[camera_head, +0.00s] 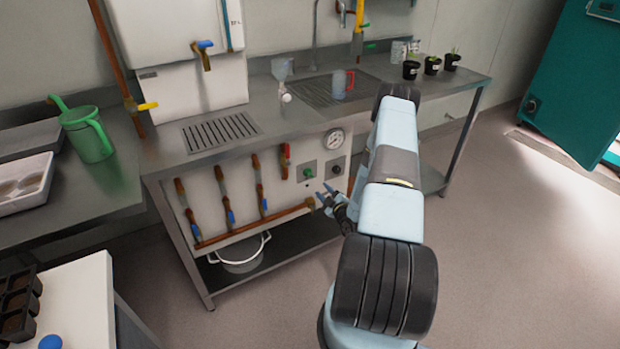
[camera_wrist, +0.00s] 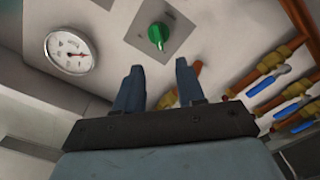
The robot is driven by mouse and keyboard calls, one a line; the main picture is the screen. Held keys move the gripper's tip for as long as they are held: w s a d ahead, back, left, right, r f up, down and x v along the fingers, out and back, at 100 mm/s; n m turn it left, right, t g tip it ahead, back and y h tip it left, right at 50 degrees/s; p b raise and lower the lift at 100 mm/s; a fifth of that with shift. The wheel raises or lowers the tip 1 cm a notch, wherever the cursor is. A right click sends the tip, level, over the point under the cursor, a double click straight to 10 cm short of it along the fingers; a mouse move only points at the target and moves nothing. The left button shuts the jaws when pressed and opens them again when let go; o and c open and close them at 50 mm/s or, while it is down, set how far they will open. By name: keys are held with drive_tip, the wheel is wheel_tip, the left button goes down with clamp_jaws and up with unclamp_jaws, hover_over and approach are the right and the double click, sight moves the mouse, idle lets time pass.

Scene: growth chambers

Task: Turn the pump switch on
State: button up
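The pump switch looks to be the green knob (camera_head: 308,172) on a grey square plate on the white front panel under the steel counter. In the wrist view the green knob (camera_wrist: 158,34) is beyond my fingertips, its grip bar slightly tilted. My gripper (camera_head: 323,193) is just below and right of the knob in the head view. In the wrist view my gripper (camera_wrist: 160,75) has its two blue fingers apart with nothing between them. The fingers appear clear of the knob; the exact gap is hard to tell.
A round gauge (camera_head: 334,138) and a dark knob (camera_head: 336,169) are near the green knob. Copper pipes with blue-handled valves (camera_head: 230,216) and a red-handled valve (camera_head: 286,152) are to its left. A white pot (camera_head: 240,258) is on the shelf below. Floor at right is clear.

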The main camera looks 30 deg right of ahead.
sight(310, 175)
drive_tip(key=w, duration=1.1)
drive_tip(key=shift+a, duration=0.15)
clamp_jaws()
